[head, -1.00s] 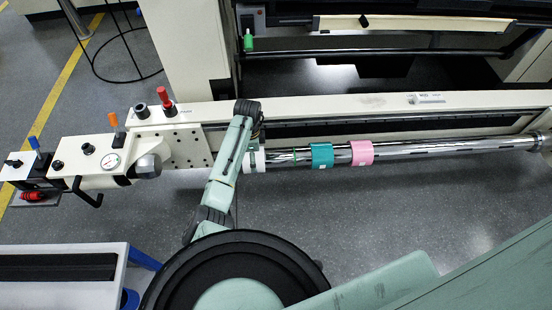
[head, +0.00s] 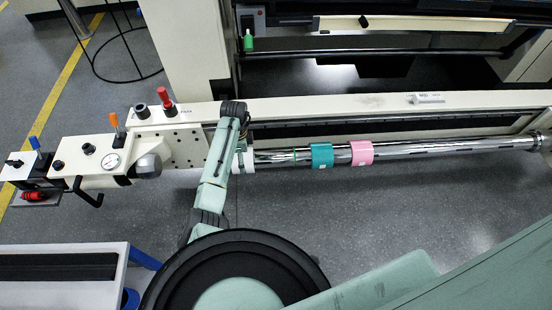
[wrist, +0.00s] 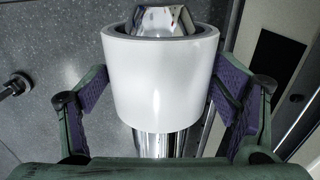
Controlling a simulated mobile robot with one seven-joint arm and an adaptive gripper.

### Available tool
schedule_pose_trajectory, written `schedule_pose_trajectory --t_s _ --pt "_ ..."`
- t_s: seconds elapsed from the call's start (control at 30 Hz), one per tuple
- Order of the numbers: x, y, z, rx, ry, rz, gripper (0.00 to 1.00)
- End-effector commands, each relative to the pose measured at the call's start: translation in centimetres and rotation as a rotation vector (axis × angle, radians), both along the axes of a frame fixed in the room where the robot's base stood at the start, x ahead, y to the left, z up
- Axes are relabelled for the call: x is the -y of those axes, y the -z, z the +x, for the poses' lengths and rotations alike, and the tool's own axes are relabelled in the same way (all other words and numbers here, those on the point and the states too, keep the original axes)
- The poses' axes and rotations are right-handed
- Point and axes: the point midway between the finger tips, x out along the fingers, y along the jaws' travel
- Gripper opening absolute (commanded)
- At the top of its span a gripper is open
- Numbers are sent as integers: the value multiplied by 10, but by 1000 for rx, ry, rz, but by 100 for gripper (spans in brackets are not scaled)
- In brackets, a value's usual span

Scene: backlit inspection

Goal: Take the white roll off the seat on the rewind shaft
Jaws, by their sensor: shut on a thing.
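The white roll (head: 248,161) is around the left end part of the rewind shaft (head: 430,147), partly hidden behind my arm in the head view. In the wrist view the white roll (wrist: 158,85) fills the middle, between the two purple-padded fingers of my gripper (wrist: 160,72). My gripper is shut on its sides. The shiny shaft (wrist: 155,146) shows below the roll, and its faceted end shows in the roll's opening at the top, so the roll is still around the shaft. The fingers are hidden in the head view.
A teal roll (head: 322,156) and a pink roll (head: 362,153) sit farther right on the shaft. A cream machine beam (head: 370,106) runs behind it. Grey floor is open below the shaft.

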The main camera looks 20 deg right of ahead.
Motion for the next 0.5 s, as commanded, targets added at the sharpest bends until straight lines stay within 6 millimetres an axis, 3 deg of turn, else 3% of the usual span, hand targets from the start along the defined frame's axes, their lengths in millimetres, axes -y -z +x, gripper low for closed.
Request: schedule_pose_trajectory --t_s 0.5 --pt "-21 2 5 -3 -2 3 53"
